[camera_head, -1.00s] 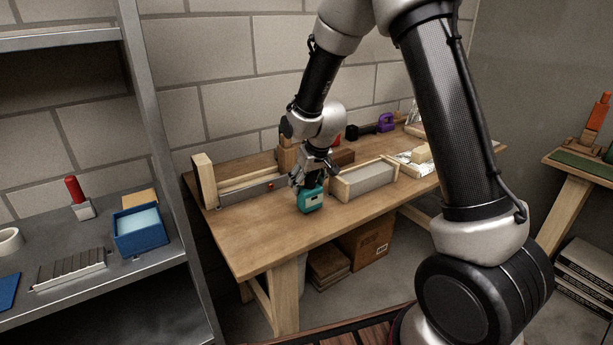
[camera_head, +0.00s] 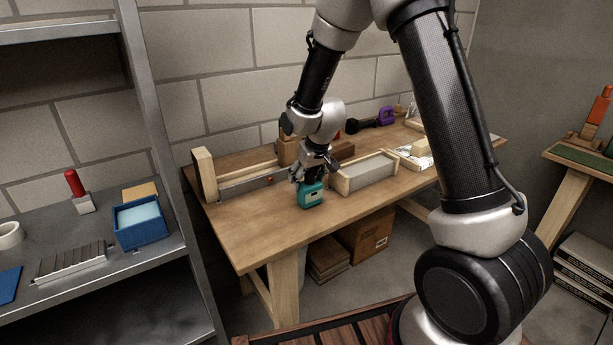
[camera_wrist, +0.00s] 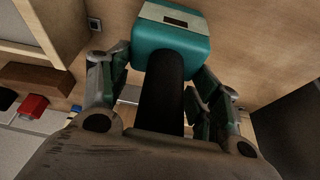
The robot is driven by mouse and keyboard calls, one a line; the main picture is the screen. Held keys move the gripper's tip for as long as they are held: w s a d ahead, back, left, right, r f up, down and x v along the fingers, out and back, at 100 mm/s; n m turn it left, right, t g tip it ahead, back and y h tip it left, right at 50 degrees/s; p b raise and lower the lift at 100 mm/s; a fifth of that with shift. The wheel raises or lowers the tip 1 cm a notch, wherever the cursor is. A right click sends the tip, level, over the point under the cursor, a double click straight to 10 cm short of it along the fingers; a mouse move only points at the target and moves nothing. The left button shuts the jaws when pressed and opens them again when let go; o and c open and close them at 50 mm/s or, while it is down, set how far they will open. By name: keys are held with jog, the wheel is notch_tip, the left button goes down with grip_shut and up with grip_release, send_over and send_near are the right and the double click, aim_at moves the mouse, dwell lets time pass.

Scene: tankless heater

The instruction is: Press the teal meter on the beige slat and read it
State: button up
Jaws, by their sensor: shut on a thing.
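The teal meter (camera_head: 311,196) is at my gripper (camera_head: 309,177) over the front part of the workbench top. In the wrist view the meter (camera_wrist: 172,48) has a pale panel on its far face, too small to read. A black stem (camera_wrist: 163,95) runs from it between my fingers. My gripper (camera_wrist: 160,72) is shut on the meter. Whether the meter touches the bench is hard to tell. A long pale wood strip (camera_head: 247,176) lies behind and left of it, possibly the beige slat; I cannot be sure.
A wood-framed grey block (camera_head: 368,174) stands close right of the meter. An upright pale board (camera_head: 204,175) stands at the bench's left end. A metal shelf at left holds a blue box (camera_head: 139,224). The bench front (camera_head: 262,235) is clear.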

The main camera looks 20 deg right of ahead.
jog(key=shift+f, duration=0.15)
jog(key=o, duration=1.6)
jog(key=shift+c, duration=0.2)
jog(key=v, duration=1.2)
